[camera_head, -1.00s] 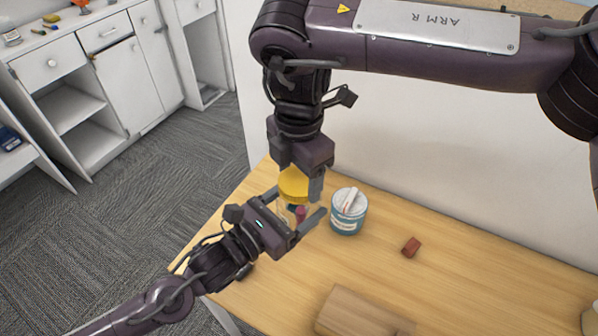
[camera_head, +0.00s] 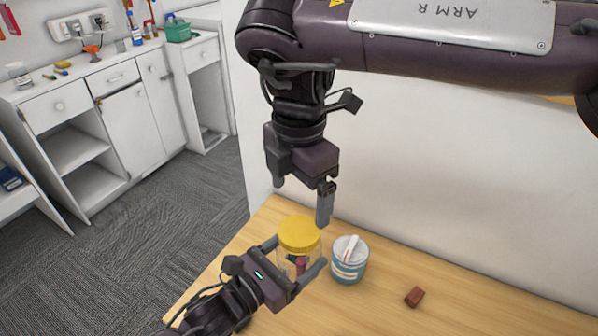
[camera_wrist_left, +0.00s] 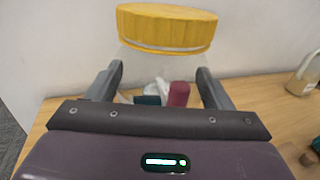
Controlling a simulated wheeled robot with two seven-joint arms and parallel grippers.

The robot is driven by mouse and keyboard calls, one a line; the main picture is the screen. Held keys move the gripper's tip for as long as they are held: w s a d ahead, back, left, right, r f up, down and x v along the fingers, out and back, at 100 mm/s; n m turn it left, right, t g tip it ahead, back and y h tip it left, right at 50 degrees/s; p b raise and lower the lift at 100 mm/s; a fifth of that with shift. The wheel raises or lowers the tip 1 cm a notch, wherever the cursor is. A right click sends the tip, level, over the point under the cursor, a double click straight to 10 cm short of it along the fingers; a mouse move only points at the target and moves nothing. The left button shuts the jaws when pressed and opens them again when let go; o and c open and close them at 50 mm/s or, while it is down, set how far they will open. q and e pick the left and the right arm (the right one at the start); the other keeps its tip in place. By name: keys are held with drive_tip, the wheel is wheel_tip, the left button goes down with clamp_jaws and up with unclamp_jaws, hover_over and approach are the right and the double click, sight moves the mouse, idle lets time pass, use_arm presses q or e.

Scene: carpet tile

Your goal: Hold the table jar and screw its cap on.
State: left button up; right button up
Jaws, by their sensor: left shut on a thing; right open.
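The clear jar (camera_head: 287,262) stands on the wooden table with a yellow cap (camera_head: 299,232) on its mouth. Small coloured things show inside it. My left gripper (camera_head: 294,262) is shut on the jar, one finger on each side of its body.
A blue tub (camera_head: 348,262) with a whitish lid and a pale item on top stands just right of the jar. A small red-brown block (camera_head: 414,297) lies further right on the table (camera_head: 385,305). A white wall rises behind; white cabinets (camera_head: 130,120) stand at the far left.

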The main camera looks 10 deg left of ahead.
drive_tip(key=shift+r, duration=2.05)
drive_tip(key=shift+a, duration=0.1)
